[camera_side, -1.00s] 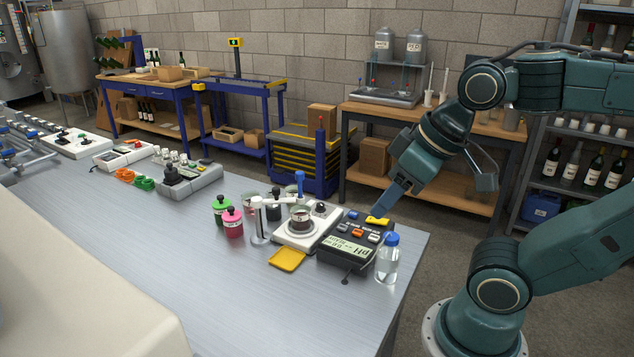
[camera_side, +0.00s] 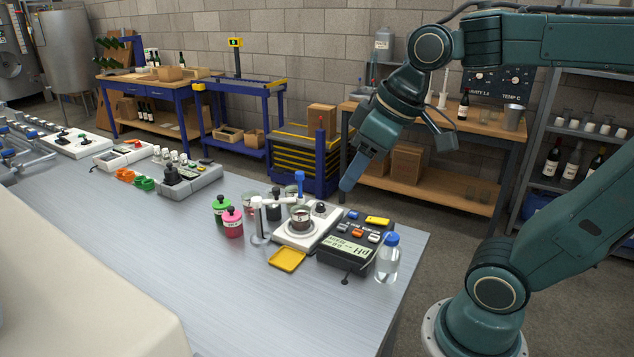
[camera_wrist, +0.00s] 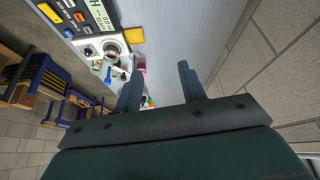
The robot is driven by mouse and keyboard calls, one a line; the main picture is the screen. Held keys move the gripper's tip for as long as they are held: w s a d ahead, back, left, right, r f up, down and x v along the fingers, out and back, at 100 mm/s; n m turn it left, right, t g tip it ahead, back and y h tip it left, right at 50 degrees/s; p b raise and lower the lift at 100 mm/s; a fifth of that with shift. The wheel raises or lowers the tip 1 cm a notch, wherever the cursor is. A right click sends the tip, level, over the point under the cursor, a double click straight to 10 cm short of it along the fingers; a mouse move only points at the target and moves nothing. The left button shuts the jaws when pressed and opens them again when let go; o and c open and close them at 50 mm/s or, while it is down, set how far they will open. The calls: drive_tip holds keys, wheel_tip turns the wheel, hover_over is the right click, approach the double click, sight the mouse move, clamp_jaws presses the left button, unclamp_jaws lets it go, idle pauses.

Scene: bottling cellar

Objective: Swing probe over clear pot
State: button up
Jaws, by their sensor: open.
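A blue-topped upright part (camera_side: 299,183), perhaps the probe, rises behind the unit. Clear-looking pots (camera_side: 249,204) stand behind the post, partly hidden; I cannot tell which is the clear pot. My gripper (camera_side: 349,184) is open and empty, in the air right of the blue part and above the bench's back edge. In the wrist view, my gripper (camera_wrist: 160,80) shows two separated fingers; the stirrer unit (camera_wrist: 106,46) lies upper left.
The pH meter (camera_side: 354,243) and a blue-capped bottle (camera_side: 388,262) stand right of the stirrer. Green (camera_side: 221,212) and pink (camera_side: 232,223) bottles crowd the left side. A yellow tray (camera_side: 287,260) lies in front. The bench (camera_side: 200,265) is clear front left.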

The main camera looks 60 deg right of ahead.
drive_tip(key=w+d+r+n, duration=0.2)
drive_tip(key=w, duration=0.6)
drive_tip(key=n+g+y, duration=0.2)
drive_tip(key=n+y, duration=0.1)
drive_tip(key=n, duration=0.2)
hover_over(276, 188)
drive_tip(key=s+d, duration=0.4)
wheel_tip(276, 188, down, 7)
drive_tip(key=shift+d+f, duration=0.1)
drive_tip(key=shift+f, duration=0.05)
drive_tip(key=shift+f, duration=0.2)
drive_tip(key=x, duration=1.3)
drive_tip(key=shift+w+f, duration=0.1)
drive_tip(key=shift+f, duration=0.15)
clamp_jaws()
